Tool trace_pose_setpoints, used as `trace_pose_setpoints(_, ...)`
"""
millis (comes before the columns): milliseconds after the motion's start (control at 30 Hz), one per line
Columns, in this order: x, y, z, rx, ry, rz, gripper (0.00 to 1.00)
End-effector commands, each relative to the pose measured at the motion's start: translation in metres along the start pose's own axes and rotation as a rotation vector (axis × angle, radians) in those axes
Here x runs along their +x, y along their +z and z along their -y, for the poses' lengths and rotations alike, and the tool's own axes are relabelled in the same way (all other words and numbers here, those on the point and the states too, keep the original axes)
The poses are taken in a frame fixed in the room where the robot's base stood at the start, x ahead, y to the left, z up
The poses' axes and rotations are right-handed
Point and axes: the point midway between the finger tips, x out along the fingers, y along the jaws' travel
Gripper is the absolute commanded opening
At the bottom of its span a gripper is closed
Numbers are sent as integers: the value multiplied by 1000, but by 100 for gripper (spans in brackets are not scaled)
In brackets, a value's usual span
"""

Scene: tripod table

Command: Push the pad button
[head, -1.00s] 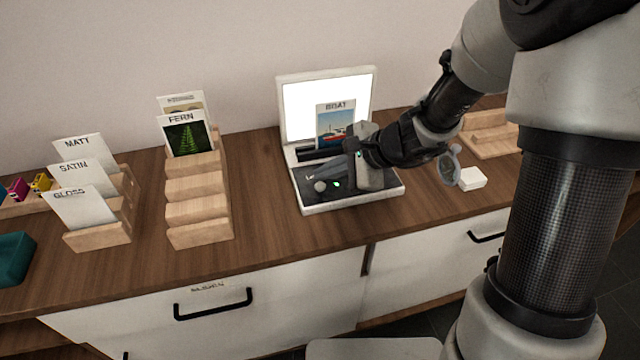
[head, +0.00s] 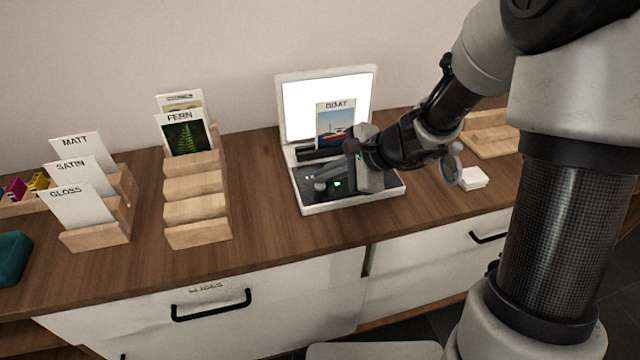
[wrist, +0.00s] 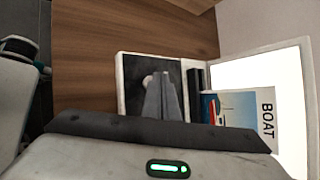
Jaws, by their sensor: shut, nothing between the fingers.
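The pad is a white-framed dark base (head: 309,208) with an upright lit white panel (head: 297,105) behind it. A small round grey button (head: 320,187) is on the dark base near its front left; it also shows in the wrist view (wrist: 147,80), partly hidden by my fingers. My gripper (head: 314,176) is over the base, with its fingers together and empty, pointing left at the button. In the wrist view the fingertips (wrist: 158,76) overlap the button's edge. I cannot tell whether they touch it.
A BOAT card (head: 335,128) stands in front of the lit panel, close to my gripper. A stepped wooden rack (head: 197,209) with a FERN card is to the left. A small white block (head: 473,179) lies to the right. Bare wood (head: 262,190) lies left of the pad.

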Motion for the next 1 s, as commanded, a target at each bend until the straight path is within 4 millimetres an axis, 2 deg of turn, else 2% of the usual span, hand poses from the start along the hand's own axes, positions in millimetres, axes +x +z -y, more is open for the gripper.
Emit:
trace_pose_setpoints(667,4,-3,-3,0,0,0,0)
trace_pose_setpoints(1000,-6,4,4,-2,0,0,0)
